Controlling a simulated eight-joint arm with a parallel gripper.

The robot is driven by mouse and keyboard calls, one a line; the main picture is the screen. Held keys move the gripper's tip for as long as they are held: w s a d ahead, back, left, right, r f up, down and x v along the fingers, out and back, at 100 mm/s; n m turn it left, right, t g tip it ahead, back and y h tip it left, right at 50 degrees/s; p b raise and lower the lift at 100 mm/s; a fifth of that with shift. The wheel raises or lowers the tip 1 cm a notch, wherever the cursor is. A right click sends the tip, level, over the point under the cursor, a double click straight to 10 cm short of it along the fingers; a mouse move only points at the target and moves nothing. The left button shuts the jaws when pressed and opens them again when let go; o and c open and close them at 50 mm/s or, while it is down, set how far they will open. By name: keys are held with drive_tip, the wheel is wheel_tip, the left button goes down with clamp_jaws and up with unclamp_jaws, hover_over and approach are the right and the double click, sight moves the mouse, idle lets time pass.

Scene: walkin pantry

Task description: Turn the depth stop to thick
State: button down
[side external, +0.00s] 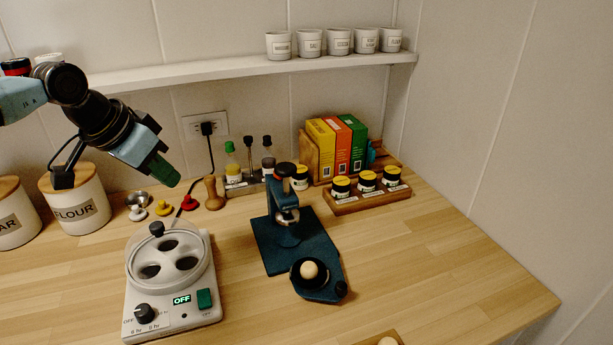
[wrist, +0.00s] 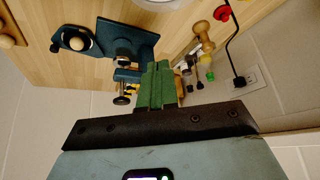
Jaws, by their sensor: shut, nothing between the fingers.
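A dark blue press (side external: 288,232) stands on the wooden counter, with a black knob (side external: 284,169) on top and a silver part below it. A round pale ball (side external: 309,270) sits in the dark cup at its front, and a small black knob (side external: 341,289) is beside the cup. I cannot tell which knob is the depth stop; no "thick" mark is legible. The press also shows in the wrist view (wrist: 138,42), upside down. My gripper (side external: 166,174) has green fingers, shut and empty, raised above the counter left of the press and touching nothing.
A white round appliance (side external: 133,293) with a dial and a display reading OFF stands at front left. Bottles (side external: 249,165), a wooden pestle (side external: 213,192), jars on a rack (side external: 370,199) and boxes (side external: 336,147) stand behind. The counter right of the press is clear.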

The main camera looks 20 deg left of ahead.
drive_tip(key=w+d+r+m+g, duration=0.2)
drive_tip(key=w+d+r, duration=0.25)
drive_tip(key=w, duration=0.35)
approach(274, 176)
wheel_tip(274, 176, down, 5)
drive_tip(key=s+a, duration=0.1)
drive_tip(key=s, duration=0.2)
drive_tip(key=w, duration=0.2)
drive_tip(key=shift+w+d+f+h, duration=0.25)
drive_tip(key=shift+w+f+h, duration=0.05)
drive_tip(key=shift+w+h, duration=0.1)
drive_tip(key=shift+w+d, duration=0.25)
drive_tip(key=shift+w, duration=0.45)
drive_tip(key=shift+w+m, duration=0.45)
drive_tip(key=shift+m, duration=0.45)
